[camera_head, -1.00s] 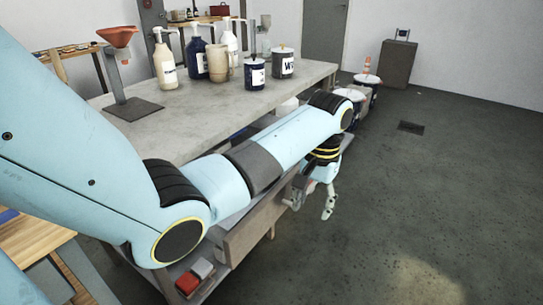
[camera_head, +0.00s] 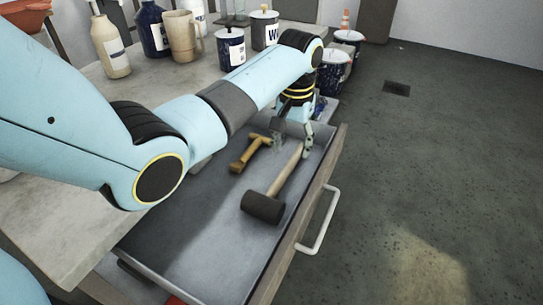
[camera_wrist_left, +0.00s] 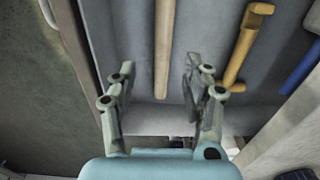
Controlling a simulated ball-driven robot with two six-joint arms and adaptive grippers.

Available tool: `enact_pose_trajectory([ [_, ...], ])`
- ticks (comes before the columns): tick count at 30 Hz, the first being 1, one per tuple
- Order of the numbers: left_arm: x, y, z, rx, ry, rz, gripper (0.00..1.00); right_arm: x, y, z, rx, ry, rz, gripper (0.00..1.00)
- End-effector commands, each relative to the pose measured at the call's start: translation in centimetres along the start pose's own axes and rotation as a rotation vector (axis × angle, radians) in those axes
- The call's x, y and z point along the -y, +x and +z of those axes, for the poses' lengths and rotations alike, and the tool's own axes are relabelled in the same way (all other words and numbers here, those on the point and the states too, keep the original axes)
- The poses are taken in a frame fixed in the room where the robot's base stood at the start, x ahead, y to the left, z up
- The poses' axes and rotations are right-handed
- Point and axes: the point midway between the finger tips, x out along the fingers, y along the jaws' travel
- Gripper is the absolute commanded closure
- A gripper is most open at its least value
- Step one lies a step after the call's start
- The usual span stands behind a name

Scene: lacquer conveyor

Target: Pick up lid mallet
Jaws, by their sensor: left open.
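The lid mallet, with a dark head (camera_head: 262,207) and a pale wooden handle (camera_head: 288,170), lies in the open drawer (camera_head: 190,262). My left gripper (camera_head: 293,138) is above the far end of the drawer, near the end of the handle. In the left wrist view my gripper (camera_wrist_left: 158,88) is open and empty, with the mallet handle (camera_wrist_left: 163,50) running ahead between the two fingers. The mallet head is out of that view. My right gripper is not in view.
The drawer front has a white handle (camera_head: 321,222). The bench (camera_head: 75,215) holds bottles, a jug (camera_head: 182,35) and paint cans (camera_head: 231,48).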

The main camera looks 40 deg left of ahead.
Motion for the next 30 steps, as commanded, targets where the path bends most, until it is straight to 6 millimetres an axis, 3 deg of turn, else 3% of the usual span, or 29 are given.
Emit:
enact_pose_trajectory([
  [5, 0.1, 1.7, 0.0, -0.001, 0.0, 0.0, 0.5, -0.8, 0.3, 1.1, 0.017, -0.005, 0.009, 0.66],
  [15, 0.3, 6.4, 0.8, 0.001, 0.001, 0.0, 0.5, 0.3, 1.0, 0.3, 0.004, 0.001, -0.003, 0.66],
  [24, 0.3, 6.8, 0.8, -0.002, 0.001, 0.0, 0.5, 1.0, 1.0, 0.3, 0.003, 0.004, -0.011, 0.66],
  [30, 0.3, 6.8, 0.8, -0.001, 0.001, 0.0, 0.77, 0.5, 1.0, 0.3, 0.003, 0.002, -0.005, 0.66],
])
